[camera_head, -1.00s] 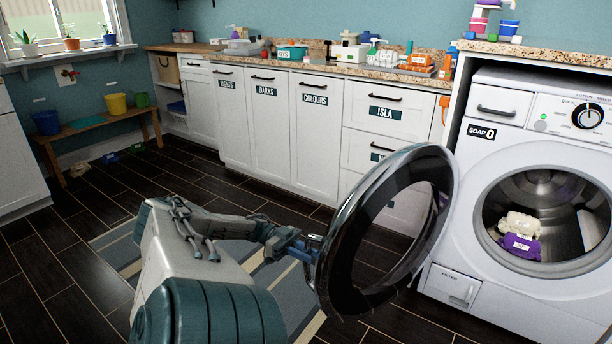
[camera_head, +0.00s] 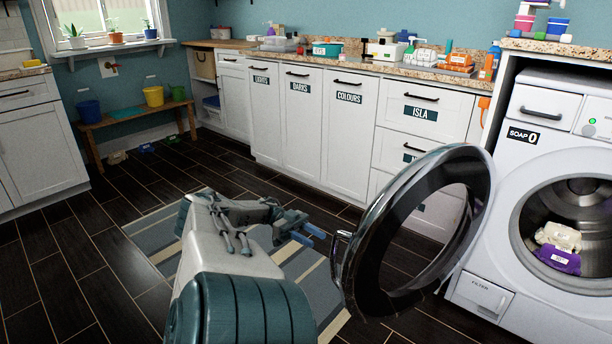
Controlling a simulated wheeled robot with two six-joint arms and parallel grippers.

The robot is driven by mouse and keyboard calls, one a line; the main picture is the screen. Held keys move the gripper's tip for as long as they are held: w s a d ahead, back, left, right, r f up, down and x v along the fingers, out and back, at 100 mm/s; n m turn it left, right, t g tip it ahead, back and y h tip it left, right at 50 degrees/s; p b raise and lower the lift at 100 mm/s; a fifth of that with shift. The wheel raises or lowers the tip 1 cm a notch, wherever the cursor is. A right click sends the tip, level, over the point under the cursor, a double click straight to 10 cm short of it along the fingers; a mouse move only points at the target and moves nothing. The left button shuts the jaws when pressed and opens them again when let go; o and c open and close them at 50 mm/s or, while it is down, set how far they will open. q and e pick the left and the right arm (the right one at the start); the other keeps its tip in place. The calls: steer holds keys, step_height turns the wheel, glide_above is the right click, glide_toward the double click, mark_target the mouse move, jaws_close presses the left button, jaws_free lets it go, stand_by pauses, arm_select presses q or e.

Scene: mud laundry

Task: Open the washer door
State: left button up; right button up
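The white washer (camera_head: 548,150) stands at the right under the counter. Its round dark door (camera_head: 362,258) is swung wide open to the left of the drum, with a small handle on its left edge. My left gripper (camera_head: 316,239) is just left of that handle, apart from it, with a gap between. Its two blue fingers show with space between them and nothing held. Inside the open drum (camera_head: 590,212) lie a white item (camera_head: 557,236) and a purple item (camera_head: 558,260). My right gripper does not show.
White cabinets (camera_head: 303,125) with labelled fronts line the back wall below a cluttered granite counter (camera_head: 400,70). A wooden bench (camera_head: 130,118) holds buckets at the left. A striped rug (camera_head: 160,232) lies on the dark floor, which is mostly clear.

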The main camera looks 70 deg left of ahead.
arm_select(q)
steer(key=shift+b+v, duration=0.35)
steer(key=shift+v, duration=0.95)
steer(key=shift+w, duration=0.1)
